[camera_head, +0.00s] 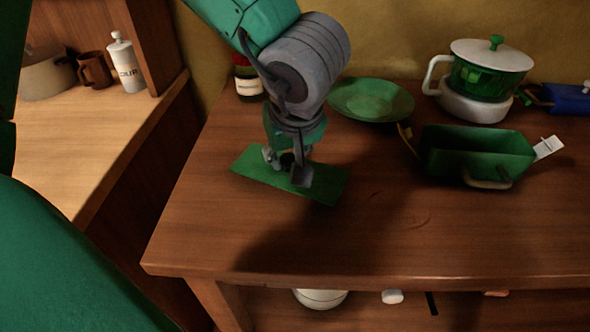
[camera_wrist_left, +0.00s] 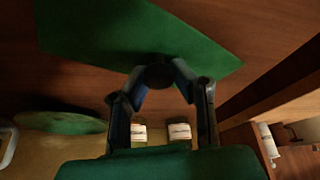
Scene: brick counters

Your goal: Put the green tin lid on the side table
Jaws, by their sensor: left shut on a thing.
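The green tin lid (camera_head: 328,187) is a flat green rectangle with a dark knob; it also fills the top of the left wrist view (camera_wrist_left: 130,28). My left gripper (camera_head: 288,170) is shut on its knob from above. The lid is slightly tilted over the left part of the dark wooden table (camera_head: 400,245); I cannot tell whether it touches the wood. The open green tin (camera_head: 478,152) stands to the right on the same table. My right gripper is not in view. I cannot tell which surface is the side table.
A lidded green pot (camera_head: 484,75) stands behind the tin. A lighter counter (camera_head: 95,130) at left holds a mug (camera_head: 95,70) and a white canister (camera_head: 126,65). The table's front is clear.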

